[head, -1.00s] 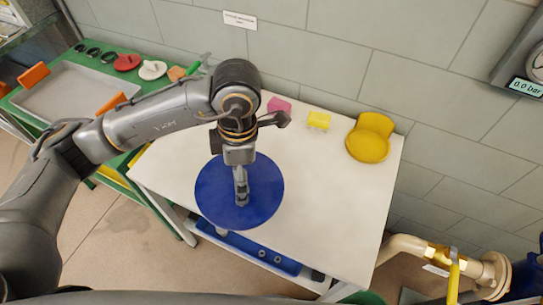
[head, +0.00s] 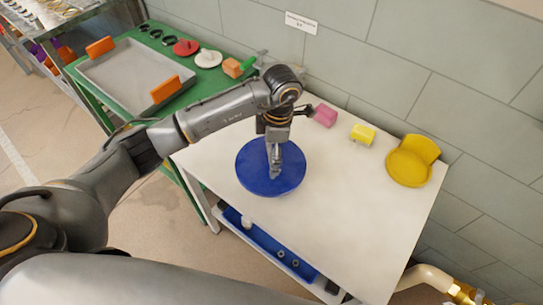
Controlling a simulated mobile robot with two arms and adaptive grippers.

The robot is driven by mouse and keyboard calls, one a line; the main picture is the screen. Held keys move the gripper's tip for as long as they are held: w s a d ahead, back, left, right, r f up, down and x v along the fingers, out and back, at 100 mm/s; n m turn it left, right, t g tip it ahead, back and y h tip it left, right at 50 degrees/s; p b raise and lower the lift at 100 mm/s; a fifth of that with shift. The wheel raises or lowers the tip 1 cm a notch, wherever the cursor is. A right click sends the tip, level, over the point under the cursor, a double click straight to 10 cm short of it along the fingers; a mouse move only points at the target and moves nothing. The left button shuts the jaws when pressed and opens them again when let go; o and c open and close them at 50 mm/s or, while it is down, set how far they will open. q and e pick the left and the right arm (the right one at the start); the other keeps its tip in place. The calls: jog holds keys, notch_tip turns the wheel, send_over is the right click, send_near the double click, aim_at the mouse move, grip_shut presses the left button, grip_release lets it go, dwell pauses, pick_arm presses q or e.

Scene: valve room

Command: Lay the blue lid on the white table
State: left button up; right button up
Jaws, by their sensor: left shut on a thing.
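The blue lid (head: 258,181) is a round flat disc at the left part of the white table (head: 345,220). It looks level and lies over the table top; whether it touches the surface or hovers just above I cannot tell. My left gripper (head: 275,172) points down at the middle of the lid and is shut on it, and its fingers hide the grip point. My right gripper is not in view.
A pink block (head: 325,115), a yellow block (head: 362,134) and a yellow dish-like item (head: 408,168) stand along the table's wall side. A green bench (head: 112,101) with a grey tray (head: 135,75) is at left. The table's right front is clear.

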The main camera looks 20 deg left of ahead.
pick_arm(q)
jog(key=shift+w+a+f, duration=0.3)
jog(key=shift+w+f, duration=0.45)
jog(key=shift+f, duration=0.15)
notch_tip(320, 180, down, 3)
jog(key=shift+r, duration=0.1)
jog(key=shift+w, duration=0.1)
jog(key=shift+f, duration=0.25)
jog(key=o, duration=1.4)
jog(key=shift+f, duration=0.15)
jog(key=shift+o, duration=0.3)
notch_tip(320, 180, up, 12)
jog(key=b, duration=0.1)
jog(key=shift+w+d+b, duration=0.3)
jog(key=shift+d+b, duration=0.1)
jog(key=shift+d, duration=0.05)
